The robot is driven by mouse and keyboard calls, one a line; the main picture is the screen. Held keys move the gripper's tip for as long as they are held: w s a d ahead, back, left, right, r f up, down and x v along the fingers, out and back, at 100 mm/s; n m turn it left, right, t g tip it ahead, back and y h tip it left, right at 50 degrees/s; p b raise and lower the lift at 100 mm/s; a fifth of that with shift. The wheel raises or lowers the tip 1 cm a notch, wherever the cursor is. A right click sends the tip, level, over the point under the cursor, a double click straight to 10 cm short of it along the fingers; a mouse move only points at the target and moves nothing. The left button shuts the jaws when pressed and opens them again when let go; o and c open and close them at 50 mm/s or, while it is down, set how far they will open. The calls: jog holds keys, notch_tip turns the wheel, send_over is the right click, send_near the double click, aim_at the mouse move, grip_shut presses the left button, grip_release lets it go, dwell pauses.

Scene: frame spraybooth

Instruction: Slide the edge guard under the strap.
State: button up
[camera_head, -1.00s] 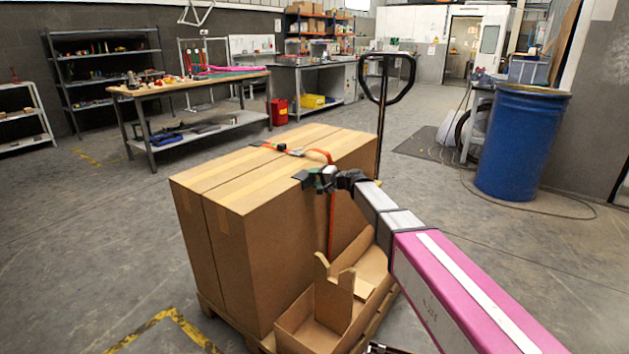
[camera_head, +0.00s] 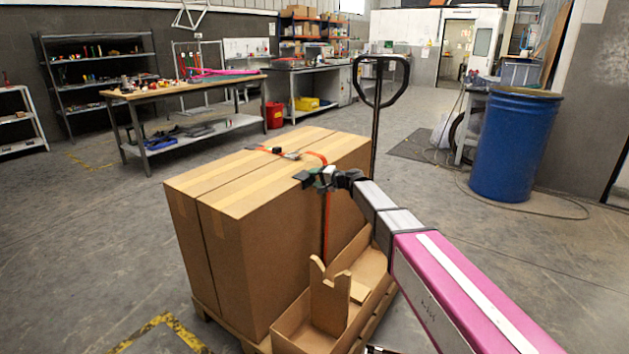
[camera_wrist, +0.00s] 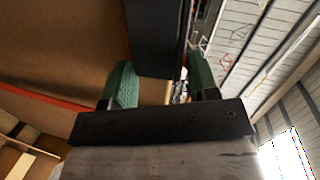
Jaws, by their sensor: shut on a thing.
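The edge guard is a dark piece (camera_wrist: 155,38) between my gripper's two green fingers (camera_wrist: 160,82) in the wrist view. In the head view its dark end (camera_head: 304,180) shows at the top right edge of the cartons. My gripper (camera_head: 319,178) is shut on it. The orange strap (camera_head: 313,157) crosses the carton tops, curves over that edge close behind my gripper, and runs down the side. It also shows at lower left in the wrist view (camera_wrist: 42,97). Whether the guard touches the strap or carton is hidden.
Two tall cartons (camera_head: 230,240) stand on a wooden pallet (camera_head: 207,309). An open cardboard tray (camera_head: 290,329) with an upright notched piece is below my arm. A pallet-jack handle (camera_head: 376,110) rises behind. A blue drum (camera_head: 514,145) stands right; floor at left is clear.

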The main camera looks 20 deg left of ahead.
jog(key=shift+w+d, duration=0.2)
jog(key=shift+w, duration=0.4)
jog(key=shift+w+d, duration=0.15)
jog(key=shift+w, duration=0.45)
jog(key=o, duration=0.8)
jog(key=v, duration=1.1)
jog(key=s+d+f+h, duration=0.2)
jog(key=s+d+f, duration=0.25)
jog(key=d, duration=0.25)
jog(key=s+d+f+g+h, duration=0.1)
jog(key=s+d+f+h, duration=0.2)
jog(key=d+f, duration=0.3)
jog(key=s+d+f+h, duration=0.2)
jog(key=s+d+f, duration=0.2)
jog(key=d, duration=0.4)
jog(key=s+d+f+g+h, duration=0.1)
jog(key=s+d+f+h, duration=0.1)
jog(key=s+d, duration=0.3)
jog(key=s+d+f+g+h, duration=0.1)
jog(key=s+d+f+h, duration=0.2)
jog(key=d, duration=0.7)
jog(key=s+d+f+h, duration=0.2)
jog(key=s+d+h, duration=0.1)
jog(key=s+d, duration=0.4)
jog(key=shift+s+d+f+g, duration=0.35)
jog(key=shift+d+g, duration=0.05)
jog(key=shift+d, duration=0.25)
